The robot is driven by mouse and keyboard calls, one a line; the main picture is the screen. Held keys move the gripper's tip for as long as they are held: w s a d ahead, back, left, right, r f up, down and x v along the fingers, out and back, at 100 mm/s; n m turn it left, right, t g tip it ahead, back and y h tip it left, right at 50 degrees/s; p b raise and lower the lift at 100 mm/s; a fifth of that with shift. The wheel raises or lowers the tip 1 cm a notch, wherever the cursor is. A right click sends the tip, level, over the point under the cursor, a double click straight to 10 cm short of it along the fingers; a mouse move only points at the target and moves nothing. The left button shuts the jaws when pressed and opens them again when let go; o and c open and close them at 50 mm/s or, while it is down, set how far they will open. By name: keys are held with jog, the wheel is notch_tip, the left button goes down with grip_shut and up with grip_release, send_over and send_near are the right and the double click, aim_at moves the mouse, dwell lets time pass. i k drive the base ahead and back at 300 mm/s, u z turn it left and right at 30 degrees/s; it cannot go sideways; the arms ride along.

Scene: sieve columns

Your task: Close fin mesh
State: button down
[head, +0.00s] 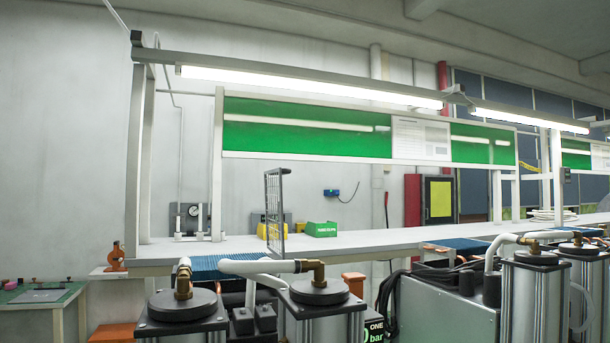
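A dark wire mesh panel (273,212) stands upright at the front of the long bench, left of the middle. I see it at a steep angle, turned out from the bench line. Its lower end is near a blue ribbed block (215,268), which looks like fins, at the bench's front edge. Another blue ribbed block (458,244) lies further right; no upright mesh shows beside it. I cannot tell how the panel is hinged. My gripper is not in this view.
Metal columns with black caps (320,292) and white hoses with brass elbows (318,266) stand in front of the bench (365,240). A green bin (321,229) and a yellow bin (262,231) sit behind. A grey cabinet (440,312) is at lower right.

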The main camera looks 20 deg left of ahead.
aim_at(280, 170)
jog(key=u, duration=1.35)
